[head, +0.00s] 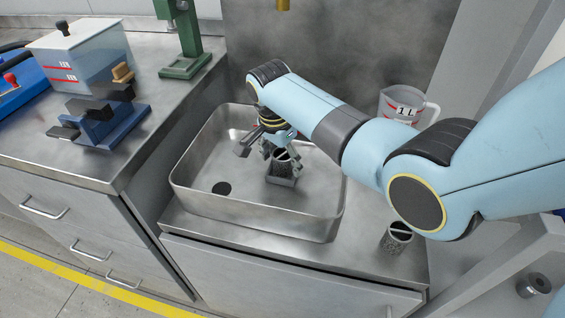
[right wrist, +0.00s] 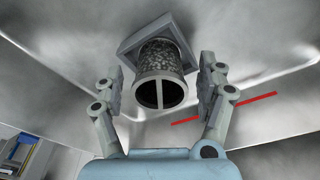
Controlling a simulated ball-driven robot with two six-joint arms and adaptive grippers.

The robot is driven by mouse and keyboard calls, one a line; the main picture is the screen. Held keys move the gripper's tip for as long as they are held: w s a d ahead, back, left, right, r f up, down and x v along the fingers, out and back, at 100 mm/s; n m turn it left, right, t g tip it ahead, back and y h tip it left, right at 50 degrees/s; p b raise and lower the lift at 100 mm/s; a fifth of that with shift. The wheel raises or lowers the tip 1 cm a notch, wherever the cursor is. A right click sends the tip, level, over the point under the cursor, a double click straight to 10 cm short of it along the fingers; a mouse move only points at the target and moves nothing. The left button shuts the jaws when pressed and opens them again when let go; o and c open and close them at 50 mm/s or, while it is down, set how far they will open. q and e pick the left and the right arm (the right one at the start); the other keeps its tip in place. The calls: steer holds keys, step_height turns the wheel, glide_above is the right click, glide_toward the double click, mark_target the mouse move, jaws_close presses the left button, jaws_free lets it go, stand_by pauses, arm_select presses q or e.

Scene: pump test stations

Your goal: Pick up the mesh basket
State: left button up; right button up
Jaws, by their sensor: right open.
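A dark mesh basket (head: 283,160), a small cylinder with a bar across its top, stands in a square grey holder (head: 284,181) inside the steel sink. My right gripper (head: 266,147) is at its top in the head view, partly covering it. In the right wrist view the mesh basket (right wrist: 160,72) lies between the two spread fingers of my right gripper (right wrist: 163,85), with gaps on both sides. The square holder (right wrist: 128,47) shows behind it. A second mesh cylinder (head: 396,238) stands on the counter right of the sink. My left gripper is not in view.
The sink (head: 245,209) has raised walls around the basket and a dark drain (head: 221,188). A measuring jug (head: 398,106) stands behind my right arm. A blue vise-like device (head: 108,125), a lidded grey box (head: 82,55) and a green stand (head: 186,62) occupy the left counter.

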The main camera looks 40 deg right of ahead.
steer(key=c, duration=0.9)
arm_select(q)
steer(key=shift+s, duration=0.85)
arm_select(e)
steer(key=c, duration=0.4)
steer(key=shift+o, duration=0.2)
steer(key=shift+r, duration=0.1)
